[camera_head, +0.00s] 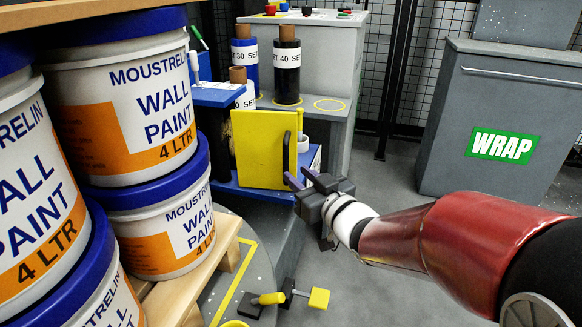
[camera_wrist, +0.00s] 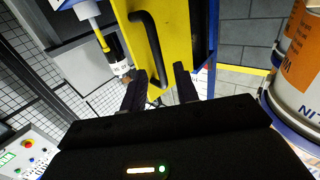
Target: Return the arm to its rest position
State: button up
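My arm reaches in from the right in the head view. My gripper (camera_head: 300,178) is open and empty, just right of and below the black handle (camera_head: 286,152) on the yellow door (camera_head: 258,148) of a blue cabinet. In the wrist view, the two black fingers of my gripper (camera_wrist: 160,78) stand apart. The handle (camera_wrist: 148,40) appears beyond them, its lower end lined up with the gap. The yellow door (camera_wrist: 180,45) rises behind it. I see no finger touching the handle. The cabinet's inside is mostly hidden.
Stacked paint pails (camera_head: 130,100) stand close at left on a wooden pallet (camera_head: 215,265). Black and blue rolls (camera_head: 287,75) stand on a grey counter. A grey WRAP cabinet (camera_head: 505,120) stands at right. Yellow-ended levers (camera_head: 318,298) lie below my gripper. Grey floor is open between.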

jog(key=shift+s+d, duration=0.35)
jog(key=shift+s, duration=0.2)
jog(key=s+d+r+m+g+h+p, duration=0.35)
jog(key=s+d+m+h+p, duration=0.2)
jog(key=d+h, duration=0.55)
jog(key=s+d+g+p, duration=0.1)
jog(key=s+g, duration=0.2)
jog(key=s, duration=0.5)
jog(key=s+d+m+g+y+p, duration=0.1)
jog(key=s+g+p, duration=0.1)
jog(key=s, duration=0.6)
jog(key=shift+s+r+g, duration=0.25)
jog(key=shift+s+g, duration=0.05)
jog(key=shift+g, duration=0.15)
